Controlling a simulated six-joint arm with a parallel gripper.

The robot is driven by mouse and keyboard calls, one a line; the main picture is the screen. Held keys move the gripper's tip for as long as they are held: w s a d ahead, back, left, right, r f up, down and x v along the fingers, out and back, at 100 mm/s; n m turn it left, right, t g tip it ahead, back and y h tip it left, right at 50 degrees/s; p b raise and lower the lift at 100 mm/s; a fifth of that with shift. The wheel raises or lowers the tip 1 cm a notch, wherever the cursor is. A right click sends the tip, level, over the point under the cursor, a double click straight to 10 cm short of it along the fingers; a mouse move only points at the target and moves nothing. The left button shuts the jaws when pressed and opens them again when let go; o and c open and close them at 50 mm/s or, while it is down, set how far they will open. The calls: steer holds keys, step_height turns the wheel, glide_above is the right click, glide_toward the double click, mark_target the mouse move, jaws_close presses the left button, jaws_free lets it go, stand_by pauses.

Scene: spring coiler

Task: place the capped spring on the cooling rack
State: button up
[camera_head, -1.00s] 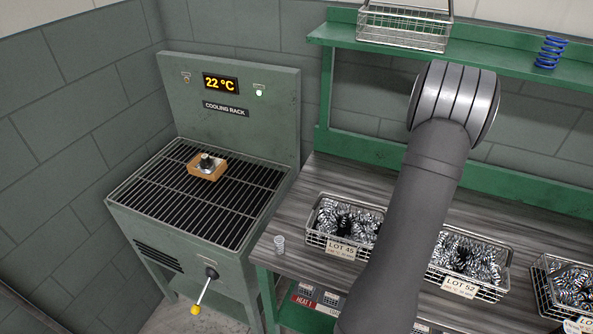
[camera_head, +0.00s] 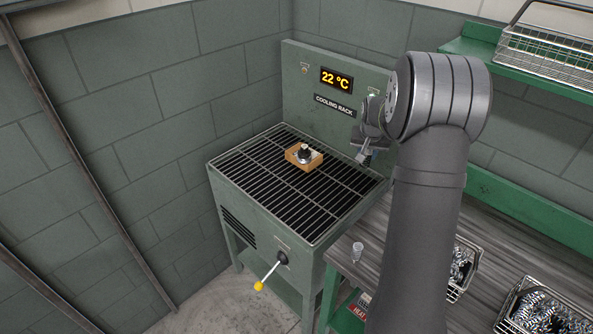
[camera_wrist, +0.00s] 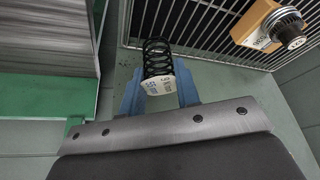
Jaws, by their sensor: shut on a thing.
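My gripper (camera_wrist: 160,92) is shut on a dark coil spring (camera_wrist: 157,55). A pale cap or tag with print (camera_wrist: 158,86) shows at the spring's near end, between the blue fingers. In the head view my gripper (camera_head: 366,155) hangs by the right edge of the cooling rack (camera_head: 262,193), and the spring cannot be made out there. The rack is a green stand with a black grate, and its grate also shows in the wrist view (camera_wrist: 205,30), beyond the spring.
A wooden block with a dark knob (camera_head: 303,156) sits on the grate towards the back. The rack's display reads 22 °C (camera_head: 336,80). A yellow-tipped lever (camera_head: 268,275) sticks out in front. A small clear cup (camera_head: 357,251) and spring baskets (camera_head: 545,308) stand on the bench. The front grate is clear.

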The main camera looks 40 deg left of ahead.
steer(key=s+a+n, duration=0.3)
steer(key=s+a, duration=0.8)
steer(key=s, duration=0.1)
glide_above(283, 183)
steer(key=shift+g+y, duration=0.3)
steer(key=shift+y, duration=0.1)
step_height(283, 183, down, 6)
steer(key=shift+w+d+f, duration=0.1)
steer(key=shift+d, duration=0.05)
steer(key=shift+a+f, duration=0.1)
steer(key=shift+a, duration=0.1)
steer(key=shift+f, duration=2)
steer(key=shift+f, duration=0.1)
steer(key=o, duration=0.9)
steer(key=shift+o, duration=0.2)
steer(key=v, duration=1.2)
